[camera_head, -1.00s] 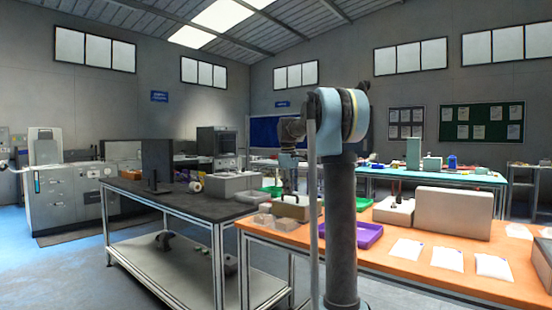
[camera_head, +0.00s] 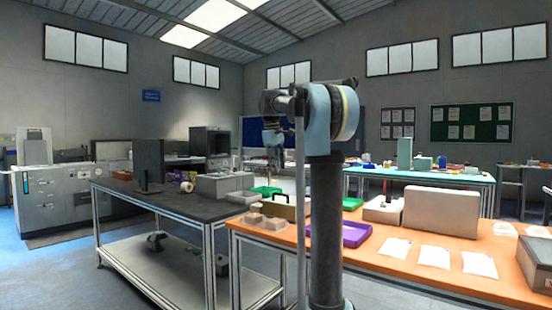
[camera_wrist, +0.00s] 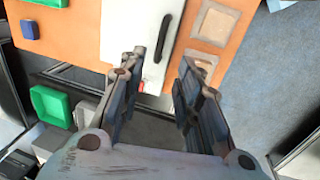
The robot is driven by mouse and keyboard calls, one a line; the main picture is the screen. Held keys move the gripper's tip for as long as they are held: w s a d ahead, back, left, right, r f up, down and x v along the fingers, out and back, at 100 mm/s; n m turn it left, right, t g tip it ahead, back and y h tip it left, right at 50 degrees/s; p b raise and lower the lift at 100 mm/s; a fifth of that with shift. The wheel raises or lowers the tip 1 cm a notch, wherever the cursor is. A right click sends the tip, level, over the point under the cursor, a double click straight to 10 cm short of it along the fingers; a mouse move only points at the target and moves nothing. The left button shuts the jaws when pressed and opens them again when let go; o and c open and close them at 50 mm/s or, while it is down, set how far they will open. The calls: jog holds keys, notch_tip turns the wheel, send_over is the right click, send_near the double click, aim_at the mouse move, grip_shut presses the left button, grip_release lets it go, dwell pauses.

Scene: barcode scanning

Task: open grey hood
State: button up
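A pale grey-white box-like cover (camera_wrist: 150,30) with a dark bar handle (camera_wrist: 163,38) lies on the orange table in the wrist view. I take it for the grey hood, though I cannot be sure. It seems to be the pale box (camera_head: 291,209) at the orange table's left end in the head view, partly hidden by my arm. It looks closed. My gripper (camera_wrist: 162,72) is open and empty, its fingers apart above the cover's near end, with the handle beyond them. In the head view my gripper (camera_head: 274,155) hangs above the table's left end.
Beige blocks (camera_head: 266,221) sit beside the cover on the orange table (camera_head: 380,262). A purple tray (camera_head: 356,234), a white box (camera_head: 383,211) and a large beige box (camera_head: 445,213) stand farther right. A dark table (camera_head: 150,200) adjoins at left.

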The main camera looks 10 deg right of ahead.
jog(key=shift+m, duration=0.3)
jog(key=shift+s+a+r, duration=0.1)
jog(key=shift+s+r, duration=0.75)
jog(key=shift+r, duration=0.25)
jog(key=shift+s+a+r, duration=0.1)
jog(key=shift+s+r, duration=0.7)
jog(key=shift+r, duration=0.3)
